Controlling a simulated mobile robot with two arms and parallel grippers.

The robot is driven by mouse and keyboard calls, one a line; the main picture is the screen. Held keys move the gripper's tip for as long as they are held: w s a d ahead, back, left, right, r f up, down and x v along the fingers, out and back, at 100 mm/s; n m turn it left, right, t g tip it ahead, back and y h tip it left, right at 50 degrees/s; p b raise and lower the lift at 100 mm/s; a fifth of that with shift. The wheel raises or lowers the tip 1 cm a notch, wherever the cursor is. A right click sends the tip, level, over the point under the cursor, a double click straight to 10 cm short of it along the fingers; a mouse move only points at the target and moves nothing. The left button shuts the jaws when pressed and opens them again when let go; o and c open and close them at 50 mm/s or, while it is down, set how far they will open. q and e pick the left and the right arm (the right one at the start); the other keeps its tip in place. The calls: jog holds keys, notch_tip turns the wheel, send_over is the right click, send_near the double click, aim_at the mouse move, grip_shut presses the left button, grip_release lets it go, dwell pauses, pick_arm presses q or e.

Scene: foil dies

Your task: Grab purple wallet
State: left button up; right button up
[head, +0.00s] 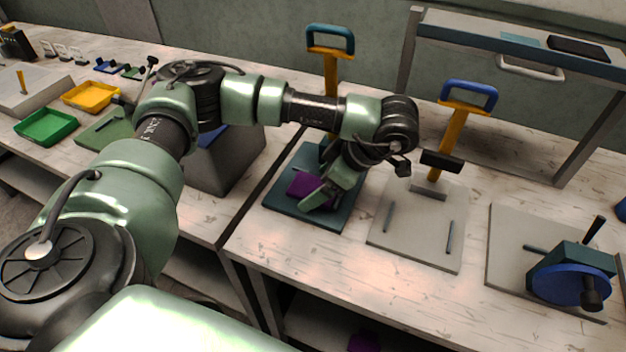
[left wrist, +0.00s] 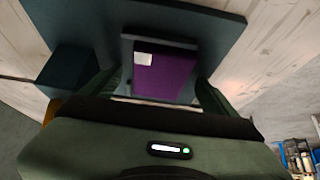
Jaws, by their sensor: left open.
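The purple wallet (head: 303,184) lies on the dark teal base plate (head: 283,213) of the press with the teal handle (head: 330,40). My left gripper (head: 322,200) is at the wallet, its fingers reaching down over the plate and partly covering it. My right gripper is not in view.
A grey press with a blue handle (head: 470,92) stands right of the plate, and a blue-wheeled device (head: 568,275) is further right. Yellow (head: 91,96) and green (head: 46,126) trays are at the left. A purple item (head: 363,341) is low under the table.

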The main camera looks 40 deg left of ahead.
pick_arm(q)
jog(key=c, duration=1.4)
jog(key=shift+c, duration=0.5)
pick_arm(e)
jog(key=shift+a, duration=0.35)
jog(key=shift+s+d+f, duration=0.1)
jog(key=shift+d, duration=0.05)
